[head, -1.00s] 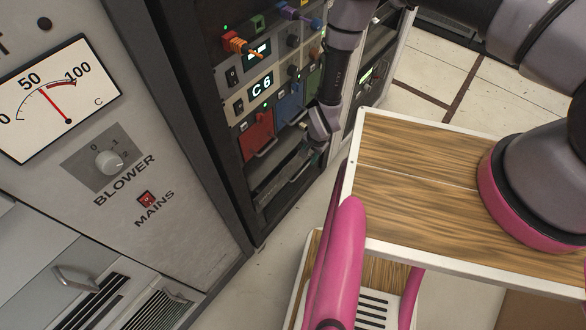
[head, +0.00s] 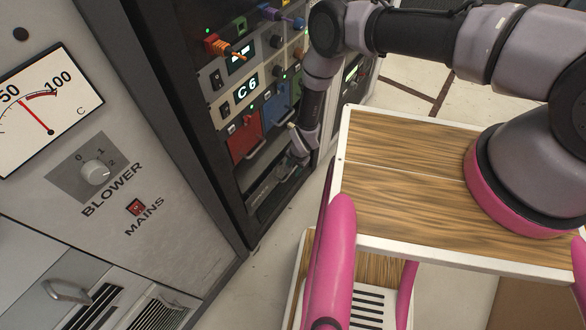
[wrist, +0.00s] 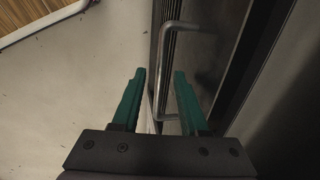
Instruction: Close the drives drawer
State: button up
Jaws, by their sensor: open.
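A dark drawer front with a bar handle sits low in the black rack, below the red and blue panels. I take this drawer (head: 262,192) to be the drives drawer, though I cannot read its label. My gripper (head: 284,170) is at its right end in the head view. In the wrist view, my gripper (wrist: 160,74) is open, with two green fingers. The silver handle (wrist: 163,60) shows upright between the fingertips, and its lower end bends toward the drawer front. I cannot tell whether the fingers touch it. How far the drawer stands out is unclear.
The red panel (head: 244,142) and blue panel (head: 276,112) are just above the drawer. A grey cabinet with a gauge (head: 45,105) and BLOWER knob (head: 95,172) stands at left. Pale floor (head: 262,262) lies clear in front of the rack.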

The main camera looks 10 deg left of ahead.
grip_shut()
dwell(1.3)
